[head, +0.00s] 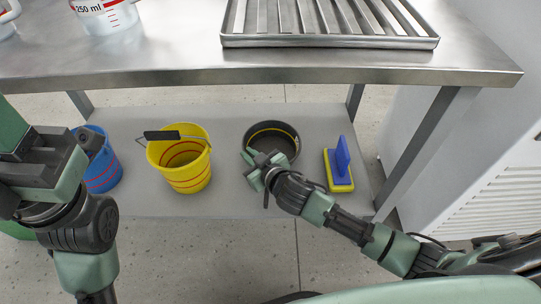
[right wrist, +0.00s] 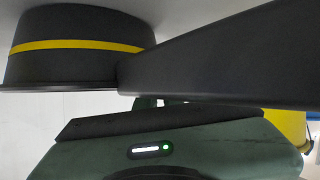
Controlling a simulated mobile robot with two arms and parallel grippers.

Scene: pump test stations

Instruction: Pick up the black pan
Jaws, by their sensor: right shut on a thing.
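The black pan (head: 286,147) has a yellow band and is on the grey lower shelf under the steel table, between a yellow bucket and a blue-and-yellow block. My right gripper (head: 256,162) is at its near left edge and is shut on the pan. In the right wrist view the pan (right wrist: 75,65) is at the upper left, and its long dark handle (right wrist: 225,60) runs right, just beyond my fingers (right wrist: 160,103). The fingertips are mostly hidden. I cannot tell whether the pan touches the shelf. My left gripper (head: 84,140) is at the left, its jaw opening unclear.
The yellow bucket (head: 188,178) with a black-gripped wire handle stands left of the pan. A blue bucket (head: 104,176) is partly behind my left arm. The blue-and-yellow block (head: 339,176) sits close right.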

